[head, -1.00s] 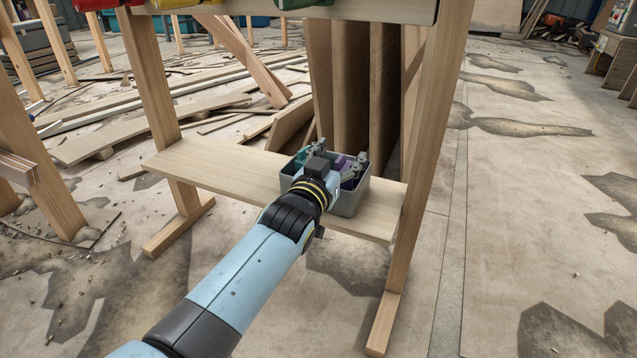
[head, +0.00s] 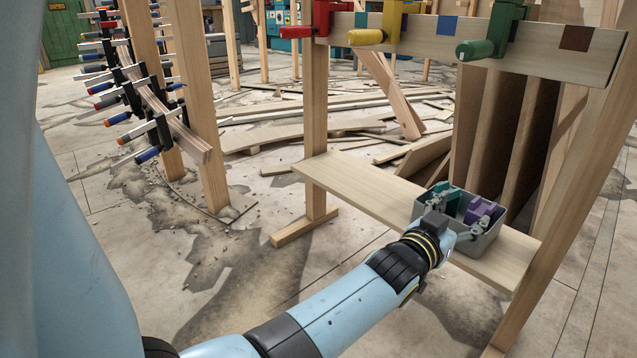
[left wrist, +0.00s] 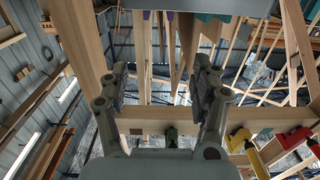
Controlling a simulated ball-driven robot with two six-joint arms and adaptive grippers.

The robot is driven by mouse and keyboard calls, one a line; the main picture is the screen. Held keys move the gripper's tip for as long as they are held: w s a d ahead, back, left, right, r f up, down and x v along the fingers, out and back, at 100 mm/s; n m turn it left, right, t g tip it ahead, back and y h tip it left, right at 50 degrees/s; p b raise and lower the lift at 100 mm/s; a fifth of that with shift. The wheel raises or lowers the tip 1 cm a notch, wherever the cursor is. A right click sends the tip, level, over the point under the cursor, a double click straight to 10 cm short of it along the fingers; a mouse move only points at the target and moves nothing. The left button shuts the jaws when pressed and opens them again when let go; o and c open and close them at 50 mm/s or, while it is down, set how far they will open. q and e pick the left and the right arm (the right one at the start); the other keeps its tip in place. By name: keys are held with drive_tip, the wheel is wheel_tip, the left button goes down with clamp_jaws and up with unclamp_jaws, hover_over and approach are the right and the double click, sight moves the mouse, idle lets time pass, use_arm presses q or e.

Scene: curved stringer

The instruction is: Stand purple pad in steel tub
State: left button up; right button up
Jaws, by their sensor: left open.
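The grey steel tub (head: 476,246) stands on the low wooden shelf. The purple pad (head: 483,211) is inside it on the right, its upper part showing above the rim; its lower end is hidden. A teal pad (head: 446,198) is in the tub on the left. My left gripper (head: 458,213) is at the near side of the tub, its fingers spread over the near rim. In the left wrist view the left gripper (left wrist: 162,88) is open with nothing between its fingers; edges of the purple pad (left wrist: 170,15) and teal pad (left wrist: 204,17) show at the top. My right gripper is out of view.
The shelf (head: 365,190) is bare left of the tub. Above it, a beam (head: 545,48) carries red, yellow and green (head: 492,35) clamps. Wooden posts flank the shelf. Boards (head: 500,130) stand behind the tub. A clamped curved stringer (head: 165,115) is at left.

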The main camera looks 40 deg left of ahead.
use_arm(q)
drive_tip(key=s+a+f+g, duration=0.15)
drive_tip(key=s+f, duration=0.25)
drive_tip(key=s, duration=0.4)
drive_tip(key=s+a+f+g, duration=0.15)
drive_tip(key=s+f, duration=0.25)
drive_tip(key=s, duration=0.5)
drive_tip(key=s+a+r+g, duration=0.1)
drive_tip(key=s+a+g, duration=0.1)
drive_tip(key=s, duration=2.1)
drive_tip(key=shift+a+r+m+g, duration=0.2)
drive_tip(key=shift+a+m+g, duration=0.15)
drive_tip(key=shift+g, duration=0.35)
drive_tip(key=shift+s, duration=0.1)
drive_tip(key=shift+y, duration=0.3)
